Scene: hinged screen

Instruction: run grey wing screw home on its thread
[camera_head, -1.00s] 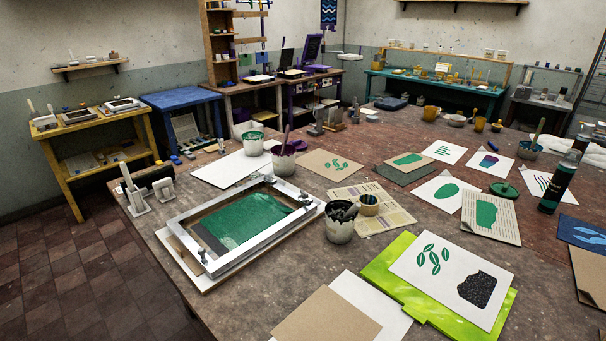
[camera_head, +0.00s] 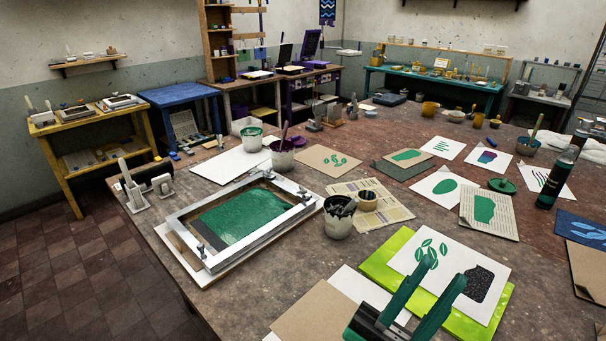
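The hinged screen's pale frame (camera_head: 262,238) lies on a white board on the table, with a green printed area inside it. Small dark grey fasteners sit on the frame: one at the near corner (camera_head: 201,250), one at the far corner (camera_head: 267,174) and one at the right corner (camera_head: 303,193). They are too small to tell which is the grey wing screw or how far it sits on its thread. My gripper (camera_head: 441,270) has green fingers, spread apart with nothing visible between them. It is over the lime-green board at bottom right, well away from the screen.
A dark-filled pot (camera_head: 338,219) stands right of the screen, and other pots (camera_head: 283,157) stand behind it. The lime-green board (camera_head: 380,268) and brown card (camera_head: 315,315) lie in front. A roller and its stand (camera_head: 136,190) are left of the screen.

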